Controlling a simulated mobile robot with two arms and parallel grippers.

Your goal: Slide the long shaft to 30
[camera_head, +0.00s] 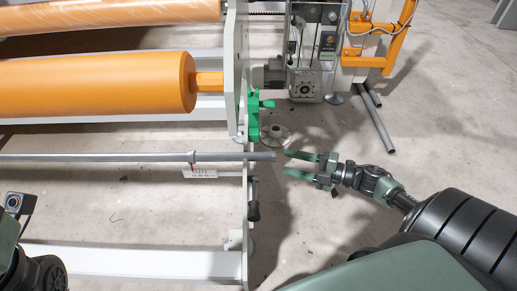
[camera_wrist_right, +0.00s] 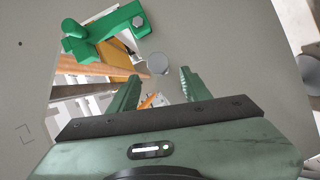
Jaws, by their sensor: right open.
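The long grey shaft (camera_head: 100,157) runs level from the left edge through the frame's side plate, and its free end sticks out on the right. A collar (camera_head: 193,157) sits on the shaft above a white scale (camera_head: 200,173) with tick marks; its numbers are too small to read. My right gripper (camera_head: 287,164) is open and empty, its fingertips just right of the shaft end and apart from it. In the right wrist view, the round shaft end (camera_wrist_right: 157,63) shows ahead, between and beyond the open fingers (camera_wrist_right: 157,82). My left gripper's fingers are not visible.
A green clamp (camera_head: 254,115) is on the side plate just above the shaft end; it also shows in the wrist view (camera_wrist_right: 106,32). A black-handled crank (camera_head: 253,211) hangs below. Orange rollers (camera_head: 100,85) lie behind.

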